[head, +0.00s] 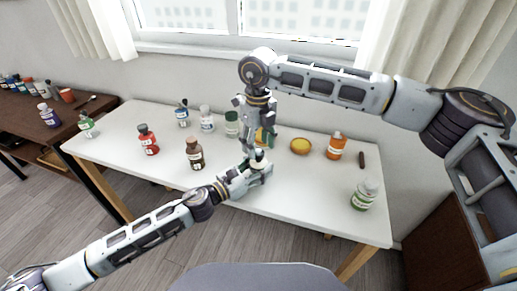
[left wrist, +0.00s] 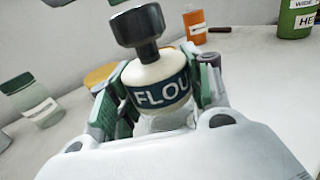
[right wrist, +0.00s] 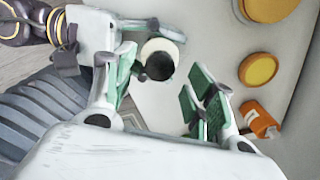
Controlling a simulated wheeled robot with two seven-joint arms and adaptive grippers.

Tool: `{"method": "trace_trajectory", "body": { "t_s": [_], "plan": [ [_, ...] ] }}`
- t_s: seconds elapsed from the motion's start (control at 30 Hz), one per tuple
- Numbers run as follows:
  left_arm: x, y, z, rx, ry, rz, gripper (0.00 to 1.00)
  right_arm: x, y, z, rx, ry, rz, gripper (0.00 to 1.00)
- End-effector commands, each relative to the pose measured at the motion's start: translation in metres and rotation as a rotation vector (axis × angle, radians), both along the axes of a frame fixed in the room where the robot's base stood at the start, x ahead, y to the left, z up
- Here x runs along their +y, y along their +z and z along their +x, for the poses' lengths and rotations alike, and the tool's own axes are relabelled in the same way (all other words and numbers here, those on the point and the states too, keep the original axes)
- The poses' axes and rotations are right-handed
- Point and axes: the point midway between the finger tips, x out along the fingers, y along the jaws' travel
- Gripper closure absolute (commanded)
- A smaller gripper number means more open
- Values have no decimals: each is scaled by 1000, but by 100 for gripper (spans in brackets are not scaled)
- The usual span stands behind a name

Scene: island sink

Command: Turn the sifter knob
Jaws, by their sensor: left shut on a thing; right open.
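The sifter (left wrist: 160,86) is a cream bottle with a dark "FLOUR" label and a black knob (left wrist: 137,27) on top. My left gripper (left wrist: 163,95) is shut around its labelled body, and the knob stands clear above the fingers. In the head view the sifter (head: 258,158) is over the middle of the table, partly hidden by the grippers. My right gripper (right wrist: 165,88) is open and points down from above. In the right wrist view the knob (right wrist: 160,66) shows between its fingers, closer to the left one; I cannot tell whether they touch.
The white table (head: 300,195) carries a yellow bowl (head: 301,146), an orange bottle (head: 336,146), a green bottle (head: 365,193), a brown bottle (head: 194,155), a red bottle (head: 148,140) and several jars at the back. The right front of the table is mostly clear.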

Motion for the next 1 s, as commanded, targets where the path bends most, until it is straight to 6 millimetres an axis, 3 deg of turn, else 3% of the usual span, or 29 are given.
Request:
{"method": "trace_trajectory", "body": {
  "t_s": [0.23,0.63,1.0],
  "plan": [
    [0,0,0,0,0,0,77,0,-20,0,-1,0,-1,45],
    [0,0,0,0,0,0,77,0,-23,0,-1,0,-1,46],
    [0,0,0,0,0,0,77,0,-23,0,-1,0,-1,92]
  ]
}}
